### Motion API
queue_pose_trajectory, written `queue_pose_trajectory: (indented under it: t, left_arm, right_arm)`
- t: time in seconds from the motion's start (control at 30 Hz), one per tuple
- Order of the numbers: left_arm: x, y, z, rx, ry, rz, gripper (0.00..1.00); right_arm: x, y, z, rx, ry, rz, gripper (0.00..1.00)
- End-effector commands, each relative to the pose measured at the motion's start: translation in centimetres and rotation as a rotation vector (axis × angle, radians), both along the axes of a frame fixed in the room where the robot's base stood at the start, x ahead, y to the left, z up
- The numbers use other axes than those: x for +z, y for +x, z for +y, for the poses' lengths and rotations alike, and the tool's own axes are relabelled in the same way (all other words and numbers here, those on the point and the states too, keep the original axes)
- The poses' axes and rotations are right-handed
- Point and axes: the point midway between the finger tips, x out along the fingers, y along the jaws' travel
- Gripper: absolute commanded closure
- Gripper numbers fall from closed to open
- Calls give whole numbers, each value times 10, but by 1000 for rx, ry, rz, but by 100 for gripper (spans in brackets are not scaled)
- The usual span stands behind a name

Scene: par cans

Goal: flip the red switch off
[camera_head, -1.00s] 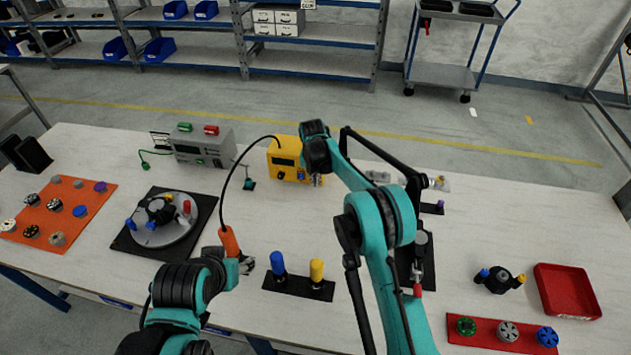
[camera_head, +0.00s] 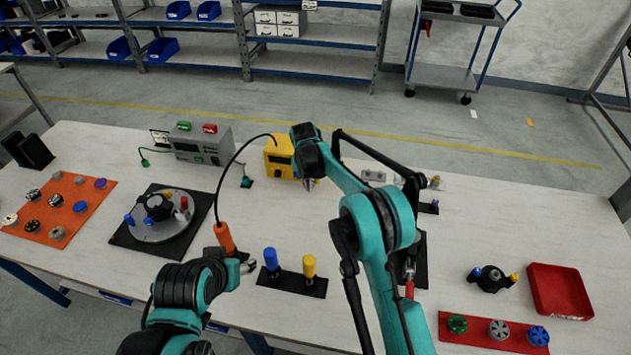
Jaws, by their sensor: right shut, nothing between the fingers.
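A red switch-like block (camera_head: 210,128) sits on top of the grey instrument box (camera_head: 203,148) at the back left, beside a green one (camera_head: 184,125). Whether it is on or off is too small to tell. My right gripper (camera_head: 309,184) is shut and empty, pointing down just right of the yellow box (camera_head: 280,160), well to the right of the red block. My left gripper (camera_head: 247,266) is low at the front, close to an orange handle (camera_head: 224,238) with a black cable. I cannot tell whether its fingers hold the handle.
A black plate with blue and yellow pegs (camera_head: 308,268) stands at the front middle. A round turntable (camera_head: 160,222) lies at the left. A red-handled piece (camera_head: 409,289) is partly hidden behind my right arm. A red tray (camera_head: 560,291) is at the right.

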Motion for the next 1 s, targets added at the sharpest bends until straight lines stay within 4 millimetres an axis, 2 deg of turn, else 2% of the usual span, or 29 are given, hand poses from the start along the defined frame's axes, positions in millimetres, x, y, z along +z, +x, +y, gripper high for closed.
queue_pose_trajectory:
  t: [0.3,0.5,0.7,1.0]
  left_arm:
    - [23,0,0,0,0,0,48]
    - [30,0,0,0,0,0,48]
    - [32,0,0,0,0,0,48]
    - [31,0,0,0,0,0,48]
  right_arm:
    - [60,-25,7,0,0,1,100]
    - [85,-35,9,0,0,1,100]
    - [93,-38,10,0,0,1,100]
    - [92,-38,10,0,0,1,100]
